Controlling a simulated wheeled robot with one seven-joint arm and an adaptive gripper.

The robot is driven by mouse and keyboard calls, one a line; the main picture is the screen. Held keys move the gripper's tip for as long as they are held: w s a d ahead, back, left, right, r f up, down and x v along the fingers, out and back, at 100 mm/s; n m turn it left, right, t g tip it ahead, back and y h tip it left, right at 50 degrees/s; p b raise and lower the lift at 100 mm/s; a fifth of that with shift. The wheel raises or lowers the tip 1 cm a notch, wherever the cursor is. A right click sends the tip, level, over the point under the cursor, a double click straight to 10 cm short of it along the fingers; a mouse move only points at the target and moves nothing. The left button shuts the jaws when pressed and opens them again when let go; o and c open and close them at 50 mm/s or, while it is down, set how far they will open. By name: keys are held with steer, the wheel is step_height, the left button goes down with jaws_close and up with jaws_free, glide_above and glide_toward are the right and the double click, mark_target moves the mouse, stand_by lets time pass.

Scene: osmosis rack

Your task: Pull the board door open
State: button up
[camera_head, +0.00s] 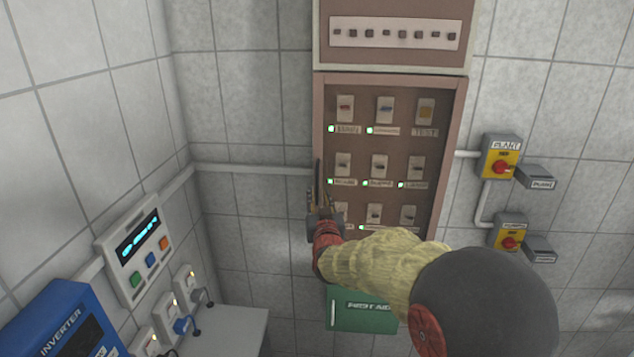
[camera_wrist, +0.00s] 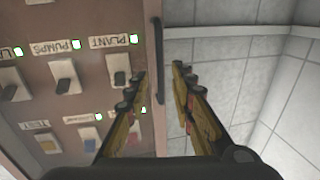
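The board door (camera_head: 362,135) is a brown panel with rows of labelled switches on the wall, and it looks closed. It also fills the left of the wrist view (camera_wrist: 85,18). Its handle (camera_wrist: 157,60) is a thin dark bar along the door's edge, upright in the wrist view. In the head view the handle (camera_head: 318,172) is at the door's left edge. My gripper (camera_wrist: 158,82) is open, with one finger on each side of the handle's lower end in the wrist view. I cannot tell whether they touch it. In the head view my gripper (camera_head: 320,200) partly hides the handle.
A box with a row of breakers (camera_head: 395,34) sits above the door. Yellow switch boxes (camera_head: 500,158) are on the right wall. A green first-aid box (camera_head: 345,310) hangs below. A control unit (camera_head: 140,250) and blue inverter (camera_head: 60,325) are at left. The wall left of the door is mostly clear.

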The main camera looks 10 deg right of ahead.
mark_target(317, 187)
steer(key=w, duration=0.4)
steer(key=w+p, duration=0.1)
steer(key=w, duration=0.1)
steer(key=shift+w+d, duration=0.2)
steer(key=shift+d, duration=0.2)
steer(key=shift+c, duration=0.4)
jaws_close()
